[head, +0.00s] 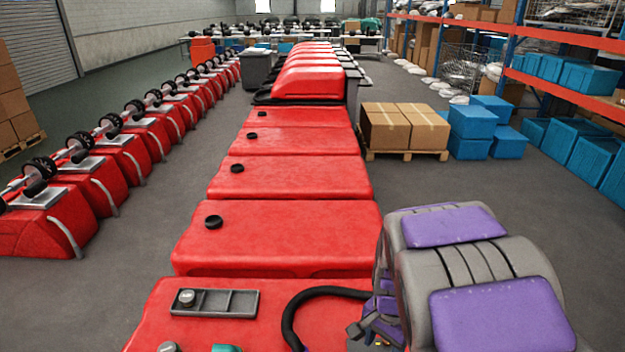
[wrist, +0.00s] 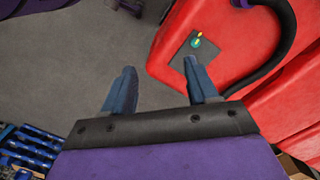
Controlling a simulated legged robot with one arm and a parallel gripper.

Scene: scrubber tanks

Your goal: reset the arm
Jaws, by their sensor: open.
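My arm (head: 500,300), grey with purple panels, is folded at the lower right of the head view. My gripper (wrist: 160,82) shows in the wrist view with its two blue fingers apart and nothing between them. It is above the grey floor, beside a red scrubber tank (wrist: 225,45). That nearest red tank (head: 250,320) also shows at the bottom of the head view, with a black hose, a small grey tray (head: 214,302) and caps on top. In the head view the fingers are mostly hidden behind my arm, and I cannot tell their exact place there.
More red tanks (head: 285,225) run back in a row. Another row of red units (head: 120,160) stands at left. A pallet of cardboard boxes (head: 403,130), blue crates (head: 472,120) and orange shelving (head: 570,35) are at right. The grey floor (head: 500,180) between is clear.

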